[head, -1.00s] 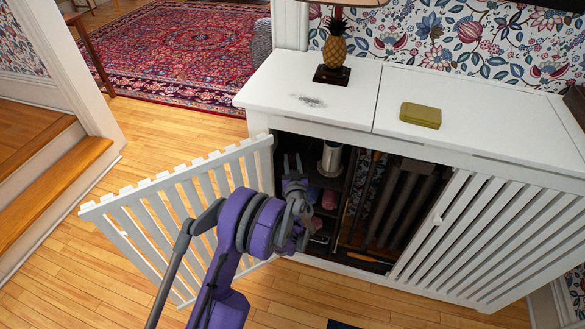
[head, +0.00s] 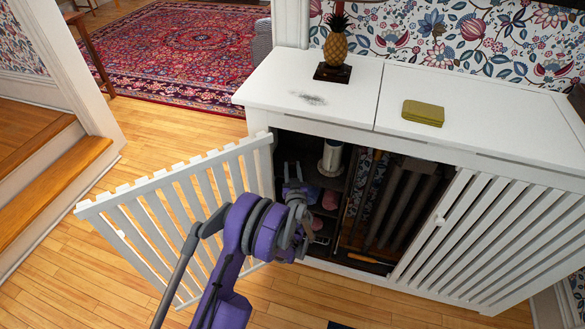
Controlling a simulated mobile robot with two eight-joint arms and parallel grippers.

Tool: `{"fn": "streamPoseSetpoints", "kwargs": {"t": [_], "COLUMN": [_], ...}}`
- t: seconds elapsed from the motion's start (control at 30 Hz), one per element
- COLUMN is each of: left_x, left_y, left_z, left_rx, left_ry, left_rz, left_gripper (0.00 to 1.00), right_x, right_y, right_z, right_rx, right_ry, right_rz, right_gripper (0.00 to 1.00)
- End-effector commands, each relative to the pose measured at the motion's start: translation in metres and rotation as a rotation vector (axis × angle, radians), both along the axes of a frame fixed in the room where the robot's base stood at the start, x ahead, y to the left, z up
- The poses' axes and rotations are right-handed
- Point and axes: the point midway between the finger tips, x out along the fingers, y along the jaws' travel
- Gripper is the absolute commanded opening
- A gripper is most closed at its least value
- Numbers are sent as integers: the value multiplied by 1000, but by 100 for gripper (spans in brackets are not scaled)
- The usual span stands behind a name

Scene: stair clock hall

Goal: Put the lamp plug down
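My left gripper (head: 292,168) reaches into the dark left opening of the cabinet, beside the shelves. Its two grey fingers stand apart, and I see nothing between them. My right gripper is not in view.
The slatted cabinet door (head: 180,205) is swung open to the left, close beside my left arm. Shelves hold a pale cylinder (head: 331,158) and reddish items. A dark radiator (head: 398,210) stands right of them. A green box (head: 422,113) lies on top.

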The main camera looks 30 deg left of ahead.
Motion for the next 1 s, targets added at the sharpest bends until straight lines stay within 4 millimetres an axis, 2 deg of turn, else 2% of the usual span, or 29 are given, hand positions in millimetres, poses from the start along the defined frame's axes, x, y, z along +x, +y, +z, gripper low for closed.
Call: {"fn": "streamPoseSetpoints", "kwargs": {"t": [0.03, 0.13, 0.17, 0.43, 0.6, 1.0], "left_x": [0, 0, 0, 0, -2, -72], "left_y": [0, 0, 0, 0, -1, -53], "left_z": [0, 1, 1, 2, 17, 13], "left_rx": [0, 0, 0, 0, 0, -1], "left_ry": [0, 0, 0, 0, -1, 0], "left_rz": [0, 0, 0, 0, -1, -2], "left_gripper": [47, 65, 66, 66, 66, 66], "right_x": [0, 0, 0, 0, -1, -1], "right_y": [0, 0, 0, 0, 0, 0], "right_z": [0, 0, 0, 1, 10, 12], "right_rx": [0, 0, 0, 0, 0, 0], "right_ry": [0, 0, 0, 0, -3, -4], "right_rz": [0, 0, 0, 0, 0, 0], "right_gripper": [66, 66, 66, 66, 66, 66]}}
